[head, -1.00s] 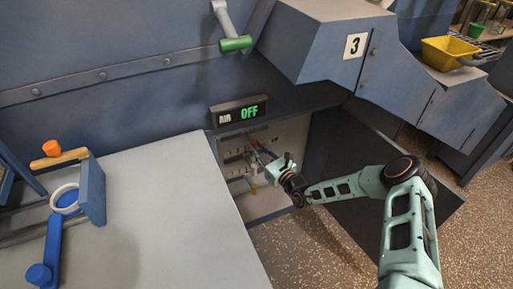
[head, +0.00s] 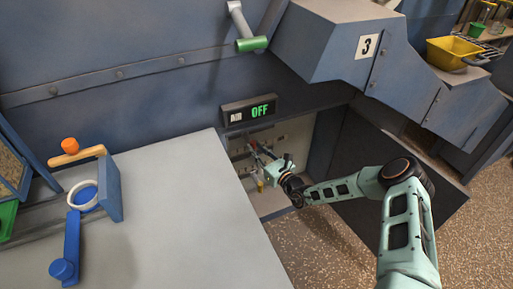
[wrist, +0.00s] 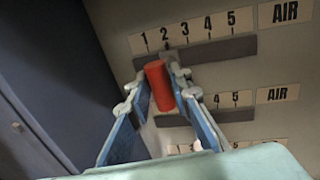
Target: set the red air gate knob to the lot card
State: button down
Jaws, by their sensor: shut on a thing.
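The red air gate knob (wrist: 159,86) shows in the wrist view between the fingers of my gripper (wrist: 160,85). My gripper is shut on it, one finger on each side. The knob is on the upper slot, under the scale plate (wrist: 197,29) marked 1 to 5 and AIR. It stands near the 2, though the tilted view makes the exact setting unsure. In the head view my gripper (head: 256,150) reaches into the panel recess (head: 290,132). The air display (head: 249,111) above reads OFF in green. I cannot make out a lot card.
More numbered AIR scales (wrist: 238,99) sit below the upper one in the wrist view. An open dark door (head: 375,165) stands right of the recess. A grey table (head: 180,200) is at the left. A green-handled lever (head: 250,44) is above.

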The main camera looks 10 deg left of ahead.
jog(key=shift+a, duration=0.15)
jog(key=c, duration=1.7)
grip_release()
jog(key=shift+c, duration=0.2)
jog(key=shift+d, duration=0.2)
jog(key=v, duration=1.2)
